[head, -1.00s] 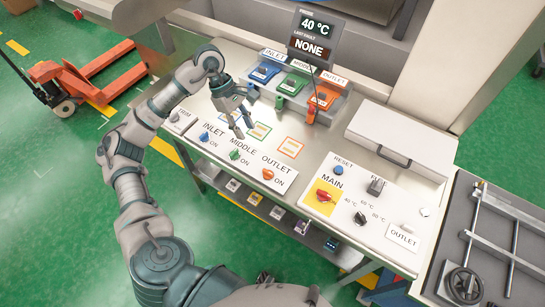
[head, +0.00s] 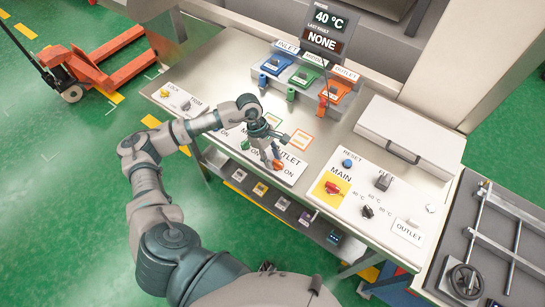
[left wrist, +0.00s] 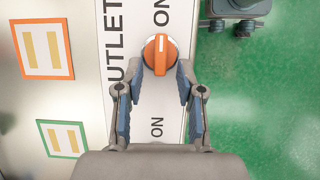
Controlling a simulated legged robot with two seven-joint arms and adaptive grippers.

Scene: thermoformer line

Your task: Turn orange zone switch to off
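The orange zone switch (head: 277,164) is a round knob on the white switch panel, beside the OUTLET lettering and an ON mark. In the left wrist view the orange knob (left wrist: 159,54) has a raised grip with a white line running up and down the picture. My left gripper (head: 270,158) is over the panel at this knob. In the left wrist view its fingers (left wrist: 159,72) are apart, one on each side of the knob; I cannot tell whether they touch it. My right gripper is not in view.
Blue, green and orange units (head: 331,91) stand behind under a display (head: 328,25) reading 40 °C and NONE. To the right is a panel with the red MAIN switch (head: 333,188) and a blue RESET button (head: 347,163). A pale lidded box (head: 410,132) sits behind it.

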